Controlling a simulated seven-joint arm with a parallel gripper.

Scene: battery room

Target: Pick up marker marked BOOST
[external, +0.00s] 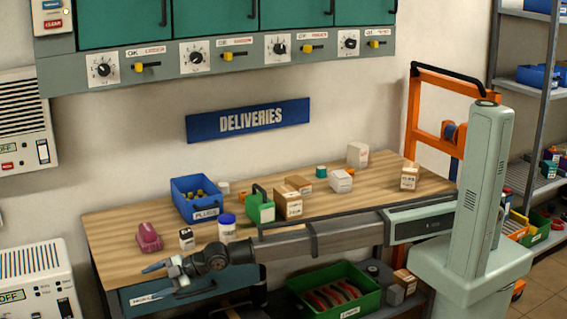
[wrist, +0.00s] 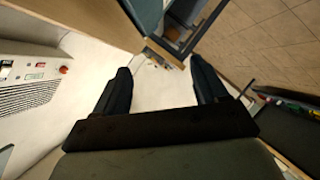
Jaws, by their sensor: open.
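I cannot make out a marker with the word BOOST in either view; small labels are too blurred to read. My gripper (external: 153,283) is at the front left of the wooden table (external: 330,200), beyond its front edge and in front of the drawer. Its two fingers are apart with nothing between them. In the wrist view my gripper (wrist: 160,68) shows both dark fingers spread, with pale floor or wall between and beyond them. My arm hides part of the table's front edge.
On the table are a pink object (external: 149,237), a small black-and-white item (external: 187,238), a blue-lidded white jar (external: 227,228), a blue bin (external: 196,198), a green object (external: 260,208) and several boxes. A green crate (external: 333,293) sits below. The table's right half has bare room.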

